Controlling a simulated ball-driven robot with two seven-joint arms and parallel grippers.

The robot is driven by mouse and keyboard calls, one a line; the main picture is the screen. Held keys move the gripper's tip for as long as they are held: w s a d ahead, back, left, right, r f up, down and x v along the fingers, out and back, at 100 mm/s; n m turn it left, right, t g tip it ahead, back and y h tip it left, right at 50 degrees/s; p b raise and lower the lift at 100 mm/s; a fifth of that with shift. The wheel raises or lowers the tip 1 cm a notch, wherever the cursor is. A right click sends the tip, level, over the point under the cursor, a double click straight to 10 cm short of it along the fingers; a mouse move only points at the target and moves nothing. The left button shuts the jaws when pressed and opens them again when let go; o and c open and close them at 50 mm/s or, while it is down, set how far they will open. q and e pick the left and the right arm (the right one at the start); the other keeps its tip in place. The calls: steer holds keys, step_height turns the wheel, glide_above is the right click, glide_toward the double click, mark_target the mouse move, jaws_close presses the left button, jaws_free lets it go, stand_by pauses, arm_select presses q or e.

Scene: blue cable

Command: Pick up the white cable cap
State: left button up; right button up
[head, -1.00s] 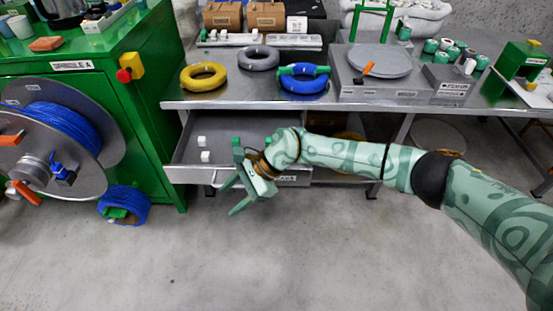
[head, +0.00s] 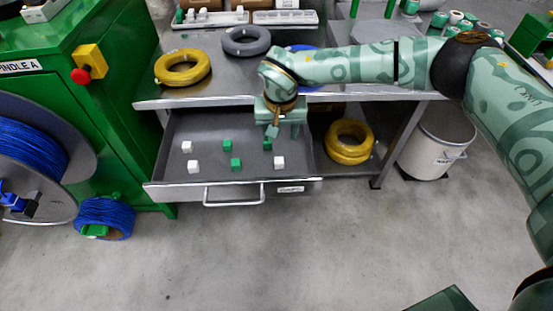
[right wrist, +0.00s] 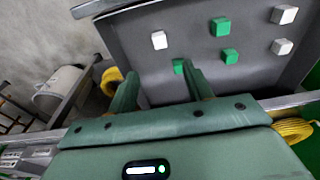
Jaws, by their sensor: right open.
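The open drawer (head: 210,185) holds small white and green cable caps. White caps sit at its left, one behind another (head: 186,147) (head: 193,165), and a single white cap (head: 279,162) sits near its front right. It also shows in the right wrist view (right wrist: 159,40). Green caps stand between them, including a green cap (head: 235,164) and another (right wrist: 179,66) close by my fingers. My right gripper (right wrist: 162,80) is open and empty, pointing down over the back right of the drawer, just behind the single white cap. In the head view my right gripper (head: 284,130) partly hides the drawer's back edge.
The workbench top (head: 215,97) overhangs the drawer's back and carries a yellow coil (head: 183,68) and a grey coil (head: 246,41). The green spindle cabinet (head: 125,120) stands to the left. More yellow coils (head: 348,142) lie on the shelf right of the drawer. The floor in front is clear.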

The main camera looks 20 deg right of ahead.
steer(key=b, duration=0.3)
glide_above(279, 160)
steer(key=f, duration=0.7)
steer(key=shift+s+a+f, duration=0.15)
steer(key=shift+s+f, duration=0.15)
steer(key=shift+f, duration=0.1)
steer(key=f+b, duration=0.2)
steer(key=f, duration=0.3)
steer(key=shift+w+b, duration=0.2)
steer(key=shift+b, duration=0.2)
steer(key=shift+f, duration=0.1)
steer(key=shift+r, duration=0.2)
arm_select(q)
steer(key=shift+m+y, duration=0.4)
steer(key=shift+m, duration=0.3)
steer(key=w+a+f, duration=0.1)
steer(key=f, duration=0.1)
steer(key=w+a+f, duration=0.1)
steer(key=a+f, duration=0.1)
steer(key=shift+w+a, duration=0.2)
arm_select(e)
steer(key=c, duration=1)
